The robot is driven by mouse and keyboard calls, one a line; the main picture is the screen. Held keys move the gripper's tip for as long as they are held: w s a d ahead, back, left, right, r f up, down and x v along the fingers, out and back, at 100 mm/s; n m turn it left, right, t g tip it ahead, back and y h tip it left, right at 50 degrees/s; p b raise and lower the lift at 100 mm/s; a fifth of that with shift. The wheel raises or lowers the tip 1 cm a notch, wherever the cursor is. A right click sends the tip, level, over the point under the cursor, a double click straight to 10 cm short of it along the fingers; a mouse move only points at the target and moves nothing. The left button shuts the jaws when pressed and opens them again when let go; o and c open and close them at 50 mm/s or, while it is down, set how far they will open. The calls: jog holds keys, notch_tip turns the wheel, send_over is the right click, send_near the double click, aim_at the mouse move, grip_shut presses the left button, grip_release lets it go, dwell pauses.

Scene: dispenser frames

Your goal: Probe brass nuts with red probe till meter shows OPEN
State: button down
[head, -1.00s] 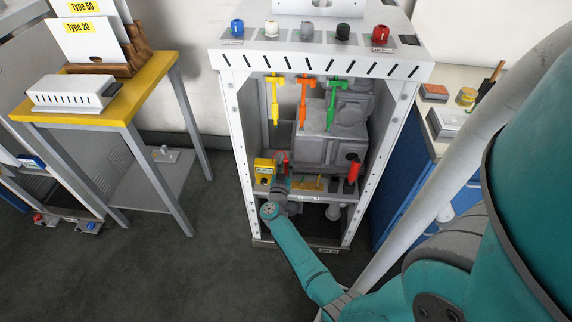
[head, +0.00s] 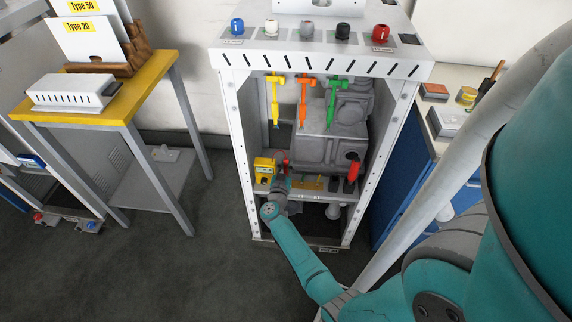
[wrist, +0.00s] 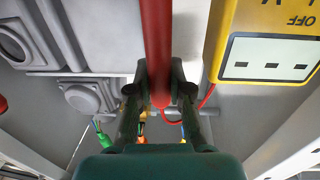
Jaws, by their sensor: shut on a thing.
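My gripper (wrist: 160,96) is shut on the red probe (wrist: 158,45), a red rod between its two fingers in the wrist view. In the head view my gripper (head: 281,182) is low in the white cabinet, just right of the yellow meter (head: 264,167). The red probe (head: 286,164) shows small there. In the wrist view the meter (wrist: 218,42) is at the upper right, upside down, with three dashes on its display. A red lead runs near it. A brass-yellow strip (head: 309,184) lies right of my gripper; separate nuts are too small to tell.
The white cabinet (head: 240,125) has side posts close around the arm. Yellow, orange and green levers (head: 331,103) hang above. A red handle (head: 353,171) stands at the right. Green, orange and blue wire ends (wrist: 103,135) show beyond the fingers in the wrist view.

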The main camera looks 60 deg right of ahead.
aim_at(286, 159)
jog(key=shift+r, duration=2.4)
